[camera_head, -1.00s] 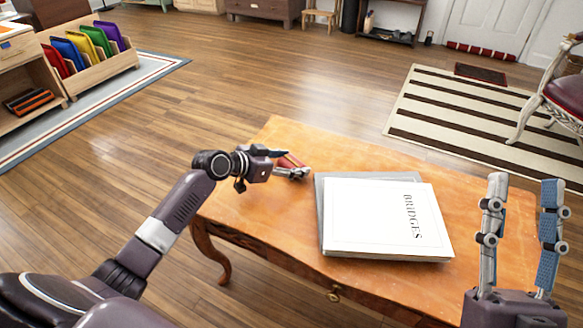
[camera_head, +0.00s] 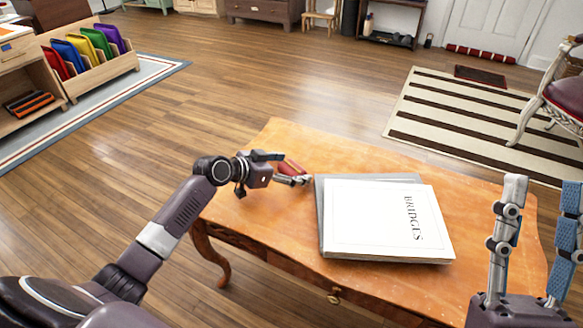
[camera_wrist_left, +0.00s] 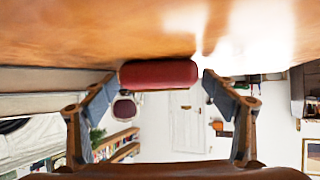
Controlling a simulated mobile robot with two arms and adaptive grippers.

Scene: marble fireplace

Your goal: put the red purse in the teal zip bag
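The red purse (camera_head: 290,166) lies at the far left part of the wooden table, partly hidden by my left gripper (camera_head: 294,169). In the left wrist view the red purse (camera_wrist_left: 160,74) is a dark red rounded bar between the tips of my left gripper (camera_wrist_left: 158,75). The fingers are spread, one near each end of the purse, with a narrow gap at each side; I cannot tell whether they touch it. My right gripper (camera_head: 543,185) is open and empty at the right edge of the head view. I see no teal zip bag in either view.
The wooden table (camera_head: 270,232) carries a white "BRIDGES" book (camera_head: 370,220) on a grey one (camera_head: 318,195), right of my left gripper. A striped rug (camera_head: 440,110) and a chair (camera_head: 560,100) lie beyond.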

